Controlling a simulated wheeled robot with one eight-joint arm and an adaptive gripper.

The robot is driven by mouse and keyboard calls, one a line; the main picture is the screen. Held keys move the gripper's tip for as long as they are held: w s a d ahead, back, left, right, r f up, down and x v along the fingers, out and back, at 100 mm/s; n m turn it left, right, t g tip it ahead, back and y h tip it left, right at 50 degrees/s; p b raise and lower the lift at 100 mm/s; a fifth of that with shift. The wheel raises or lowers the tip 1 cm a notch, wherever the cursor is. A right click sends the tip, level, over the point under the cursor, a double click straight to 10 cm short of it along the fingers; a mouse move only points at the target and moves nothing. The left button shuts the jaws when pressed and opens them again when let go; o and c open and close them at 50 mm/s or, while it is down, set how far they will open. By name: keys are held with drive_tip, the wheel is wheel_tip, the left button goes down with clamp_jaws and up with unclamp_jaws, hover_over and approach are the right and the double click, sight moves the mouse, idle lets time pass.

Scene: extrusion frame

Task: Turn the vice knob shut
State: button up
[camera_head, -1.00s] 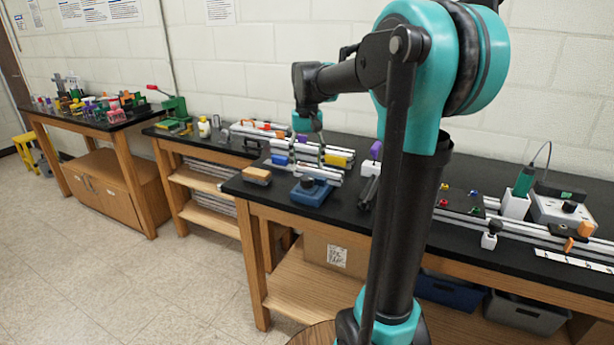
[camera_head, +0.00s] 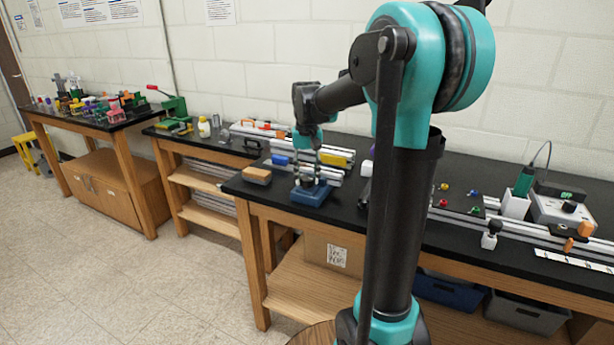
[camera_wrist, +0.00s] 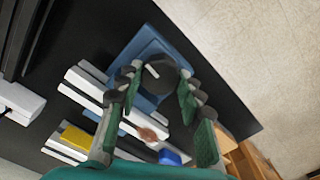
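The vice is a blue block (camera_head: 311,195) near the front left corner of the black workbench; in the wrist view its blue body (camera_wrist: 138,48) shows at the top. A round dark knob (camera_wrist: 161,76) with a white mark sits on top of it. My gripper (camera_head: 308,174) points down over the vice. In the wrist view the fingers of my gripper (camera_wrist: 159,82) are spread, one on each side of the knob, with narrow gaps visible. Whether either pad touches the knob is hard to tell. In the head view the knob is small and partly hidden by the fingers.
A wooden block (camera_head: 257,176) lies left of the vice. Aluminium rails with a yellow block (camera_head: 334,158) and a blue block (camera_head: 279,160) lie just behind it. The bench's front edge is close. Right of my arm stand a green tool (camera_head: 523,182) and other parts.

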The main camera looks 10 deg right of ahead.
sight(307, 177)
drive_tip(key=c, duration=0.3)
drive_tip(key=shift+m, duration=1.2)
drive_tip(key=shift+c, duration=0.2)
drive_tip(key=o, duration=1.2)
drive_tip(key=shift+c, duration=0.2)
wheel_tip(307, 177, up, 12)
